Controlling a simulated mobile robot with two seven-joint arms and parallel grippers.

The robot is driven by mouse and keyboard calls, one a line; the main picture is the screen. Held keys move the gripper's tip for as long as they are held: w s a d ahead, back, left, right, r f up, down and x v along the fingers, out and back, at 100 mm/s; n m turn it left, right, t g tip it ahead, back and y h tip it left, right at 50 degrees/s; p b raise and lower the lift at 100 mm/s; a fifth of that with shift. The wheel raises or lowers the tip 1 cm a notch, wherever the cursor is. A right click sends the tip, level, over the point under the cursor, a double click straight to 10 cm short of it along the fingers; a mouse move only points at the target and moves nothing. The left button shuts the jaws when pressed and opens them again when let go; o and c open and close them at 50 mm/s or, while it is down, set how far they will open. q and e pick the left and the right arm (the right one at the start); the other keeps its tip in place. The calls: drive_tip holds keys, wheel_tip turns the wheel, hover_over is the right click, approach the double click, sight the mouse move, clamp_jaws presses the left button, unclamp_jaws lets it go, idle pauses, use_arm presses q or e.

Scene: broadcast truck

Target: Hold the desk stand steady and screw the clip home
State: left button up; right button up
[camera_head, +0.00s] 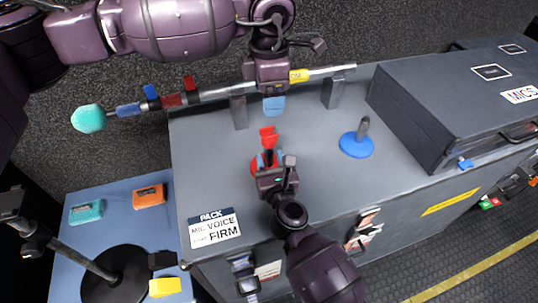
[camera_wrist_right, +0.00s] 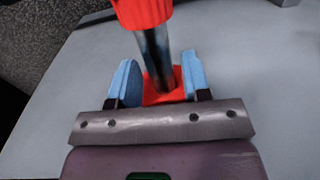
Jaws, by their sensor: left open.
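A red desk stand stands on the grey worktop, with a red base (camera_wrist_right: 160,92), a metal stem (camera_wrist_right: 158,55) and a red clip (camera_wrist_right: 143,10) at its top. In the head view the clip (camera_head: 268,135) shows past my right gripper, and the base is partly hidden. My right gripper (camera_head: 270,158) is open. In the right wrist view its blue fingertips (camera_wrist_right: 160,82) lie on either side of the stem, with a gap on each side. My left gripper (camera_head: 274,104) is open and empty above the worktop, behind the stand, in front of the boom pole.
A boom pole (camera_head: 330,72) with a teal tip rests on grey supports along the back edge. A blue-based stand (camera_head: 357,144) is to the right, before a large grey case (camera_head: 425,115). A card (camera_head: 214,228) lies at front left. A lower blue surface (camera_head: 120,225) holds small boxes.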

drive_tip(key=shift+o, duration=0.8)
drive_tip(key=shift+s+d, duration=0.1)
drive_tip(key=shift+s, duration=0.35)
drive_tip(key=v, duration=0.8)
drive_tip(key=shift+s+f, duration=0.1)
drive_tip(key=shift+s, duration=0.2)
drive_tip(key=shift+s+d, duration=0.2)
drive_tip(key=shift+s, duration=0.4)
